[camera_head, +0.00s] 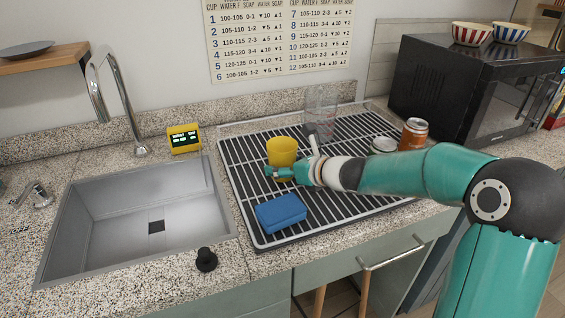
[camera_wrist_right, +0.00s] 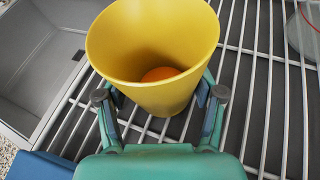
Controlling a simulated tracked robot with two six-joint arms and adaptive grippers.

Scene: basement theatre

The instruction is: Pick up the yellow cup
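The yellow cup (camera_head: 282,150) stands upright at the dish rack, left of its middle in the head view. In the right wrist view the cup (camera_wrist_right: 150,45) fills the upper middle, and a round orange thing (camera_wrist_right: 160,74) shows inside it. My right gripper (camera_head: 279,172) is low at the cup's near side. In the wrist view its two fingers (camera_wrist_right: 160,98) are spread on either side of the cup's lower part. I cannot tell whether the pads press on it. The cup's base is partly hidden. My left gripper is not in view.
A blue sponge (camera_head: 281,212) lies on the rack (camera_head: 345,207) in front of the cup. A clear glass (camera_head: 320,115) stands behind to the right, with an orange can (camera_head: 413,134) farther right. The empty sink (camera_head: 140,215) is left. A yellow timer (camera_head: 184,138) stands behind it.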

